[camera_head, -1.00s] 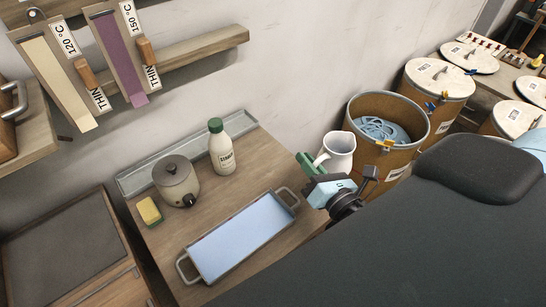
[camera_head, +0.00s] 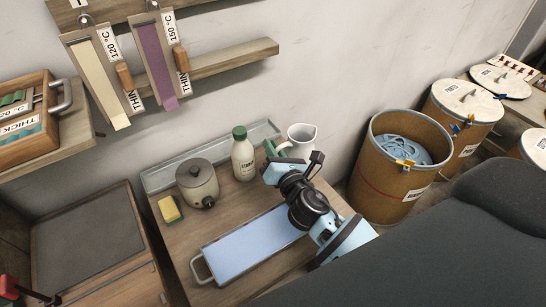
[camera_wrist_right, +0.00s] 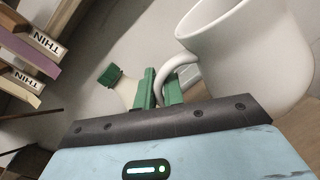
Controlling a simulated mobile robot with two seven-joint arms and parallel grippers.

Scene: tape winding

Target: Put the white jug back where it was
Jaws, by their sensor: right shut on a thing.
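The white jug (camera_head: 300,138) is at the back right of the small wooden table, just right of the white bottle with the green cap (camera_head: 243,155). It looks upright in the head view. My right gripper (camera_head: 273,150) is shut on its handle from the left side. The wrist view shows the green fingers (camera_wrist_right: 165,88) around the handle of the jug (camera_wrist_right: 250,55). My arm hides the jug's lower part in the head view, so I cannot tell whether it touches the table. My left gripper is not in view.
A grey lidded pot (camera_head: 197,183), a yellow sponge (camera_head: 169,209) and a blue tray (camera_head: 250,245) stand on the table (camera_head: 180,240). A narrow grey metal tray (camera_head: 160,177) runs along its back. An open drum (camera_head: 385,185) stands to the right.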

